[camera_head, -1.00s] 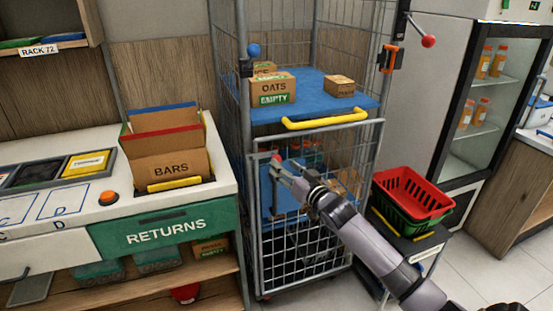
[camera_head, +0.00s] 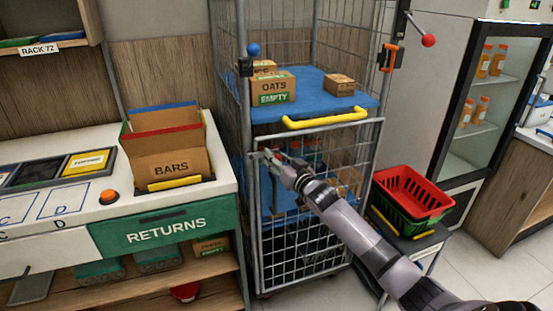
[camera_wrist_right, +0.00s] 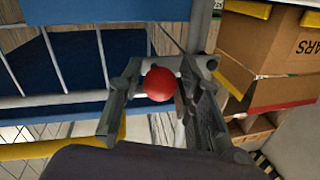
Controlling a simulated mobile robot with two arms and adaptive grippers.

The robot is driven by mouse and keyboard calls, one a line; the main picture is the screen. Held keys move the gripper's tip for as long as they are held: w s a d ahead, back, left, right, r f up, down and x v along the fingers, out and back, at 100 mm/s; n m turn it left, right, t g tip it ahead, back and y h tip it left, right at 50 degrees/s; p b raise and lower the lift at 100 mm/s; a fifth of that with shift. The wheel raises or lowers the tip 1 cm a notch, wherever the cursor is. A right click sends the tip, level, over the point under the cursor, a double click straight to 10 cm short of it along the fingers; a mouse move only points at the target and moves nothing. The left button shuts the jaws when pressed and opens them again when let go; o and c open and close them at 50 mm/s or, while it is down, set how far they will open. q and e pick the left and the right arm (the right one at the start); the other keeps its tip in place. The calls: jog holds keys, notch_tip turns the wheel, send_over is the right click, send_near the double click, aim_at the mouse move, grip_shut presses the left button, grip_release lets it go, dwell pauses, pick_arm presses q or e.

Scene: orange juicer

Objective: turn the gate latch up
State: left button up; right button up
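The gate latch shows as a round red knob (camera_wrist_right: 159,84) in the right wrist view, between the two fingers of my right gripper (camera_wrist_right: 163,78). The fingers stand apart on either side of the knob; whether they touch it is hard to tell. In the head view my right gripper (camera_head: 270,157) is at the upper left corner of the wire gate (camera_head: 300,262) of the cage trolley, and the knob is mostly hidden there. The gate stands upright under the yellow-edged blue shelf (camera_head: 356,103). My left gripper is not in view.
A returns counter (camera_head: 60,245) with an open BARS box (camera_head: 168,163) stands close on the left. Red and green baskets (camera_head: 413,192) sit on a low stand at right. Oats boxes (camera_head: 272,86) stand on the blue shelf. Free floor lies at lower right.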

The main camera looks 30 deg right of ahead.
grip_shut()
dwell(0.4)
jog(key=shift+r, duration=0.1)
